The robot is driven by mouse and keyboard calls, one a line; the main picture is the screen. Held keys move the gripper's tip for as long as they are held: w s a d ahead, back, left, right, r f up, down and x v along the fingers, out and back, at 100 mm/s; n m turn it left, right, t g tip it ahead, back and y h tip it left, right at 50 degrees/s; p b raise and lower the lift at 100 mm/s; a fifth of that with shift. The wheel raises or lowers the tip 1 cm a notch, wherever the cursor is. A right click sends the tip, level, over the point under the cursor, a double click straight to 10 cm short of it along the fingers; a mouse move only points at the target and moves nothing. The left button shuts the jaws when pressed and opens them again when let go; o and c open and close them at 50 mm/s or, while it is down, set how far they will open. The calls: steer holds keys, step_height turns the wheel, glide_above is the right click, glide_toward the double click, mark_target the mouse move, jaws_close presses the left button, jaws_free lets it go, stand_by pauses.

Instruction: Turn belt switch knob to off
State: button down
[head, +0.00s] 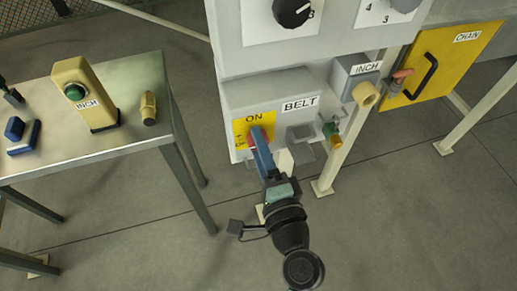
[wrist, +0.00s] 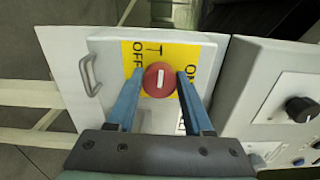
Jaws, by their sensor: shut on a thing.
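The belt switch has a round red knob (wrist: 153,88) with a white line on its face, on a yellow plate (wrist: 190,52) marked OFF and ON. In the wrist view OFF is left of the knob and ON is right; the white line runs nearly upright, between the two words. In the head view the plate (head: 240,125) is on the grey BELT box (head: 262,94), and my gripper covers most of the knob. My gripper (wrist: 158,77) has its blue fingers on either side of the knob and is shut on it. It also shows in the head view (head: 256,137).
An INCH box (head: 352,72) and a yellow CHAIN panel (head: 455,62) stand further right. A metal table (head: 120,140) with several control devices is at left. The floor below is open.

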steer(key=shift+n, duration=0.3)
steer(key=shift+c, duration=1.5)
jaws_free()
steer(key=shift+s, duration=0.1)
steer(key=b+v, duration=0.2)
steer(key=v, duration=1)
steer(key=shift+s, duration=0.35)
steer(key=shift+d, duration=0.15)
